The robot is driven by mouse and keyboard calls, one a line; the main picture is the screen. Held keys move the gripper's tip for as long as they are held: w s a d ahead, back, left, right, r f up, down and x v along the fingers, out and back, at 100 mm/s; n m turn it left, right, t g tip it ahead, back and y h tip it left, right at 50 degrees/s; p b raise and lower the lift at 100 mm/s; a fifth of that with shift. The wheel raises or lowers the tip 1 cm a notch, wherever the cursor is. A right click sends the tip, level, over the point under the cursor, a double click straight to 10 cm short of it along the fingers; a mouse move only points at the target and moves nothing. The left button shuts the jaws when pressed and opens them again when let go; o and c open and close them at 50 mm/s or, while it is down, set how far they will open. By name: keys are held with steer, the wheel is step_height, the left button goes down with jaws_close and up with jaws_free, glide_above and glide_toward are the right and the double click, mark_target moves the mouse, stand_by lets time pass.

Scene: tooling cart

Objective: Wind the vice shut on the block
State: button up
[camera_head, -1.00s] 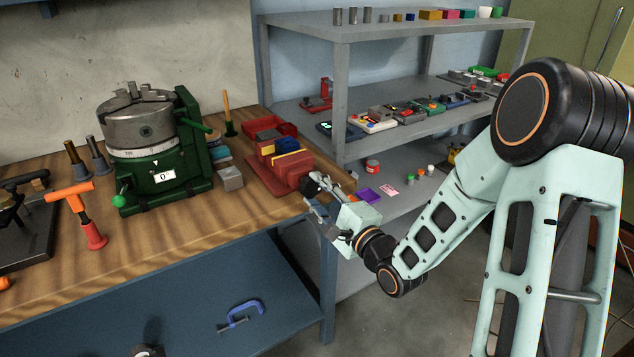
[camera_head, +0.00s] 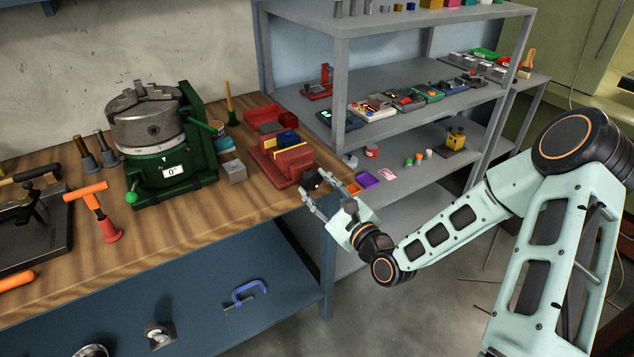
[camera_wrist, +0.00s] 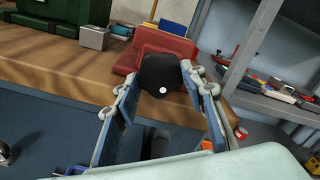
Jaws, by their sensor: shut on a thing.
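The red vice (camera_head: 296,164) stands at the right end of the wooden bench. A blue block (camera_head: 288,136) with a yellow strip at its side shows above its jaws; I cannot tell whether the near jaw touches it. The vice also shows ahead in the wrist view (camera_wrist: 165,45), with the blue block (camera_wrist: 173,27) just behind the jaw's top. The dark vice knob (camera_wrist: 160,70) sticks out toward me, with a white dot on its face. My gripper (camera_head: 314,187) is shut on this knob, one finger on each side. In the wrist view, my gripper (camera_wrist: 158,77) partly hides the knob's sides.
A grey block (camera_head: 235,171) and a green rotary table with a chuck (camera_head: 150,135) stand left of the vice. The grey shelf unit (camera_head: 342,85) stands close on the right. The bench front edge is below my gripper.

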steer(key=shift+s+f, duration=0.1)
steer(key=shift+f, duration=0.1)
stand_by(0.4)
steer(key=o, duration=0.9)
steer(key=shift+c, duration=0.2)
steer(key=o, duration=0.3)
steer(key=shift+r, duration=0.15)
steer(key=shift+d, duration=0.15)
steer(key=v, duration=0.7)
steer(key=shift+s, duration=0.25)
steer(key=shift+d, duration=0.1)
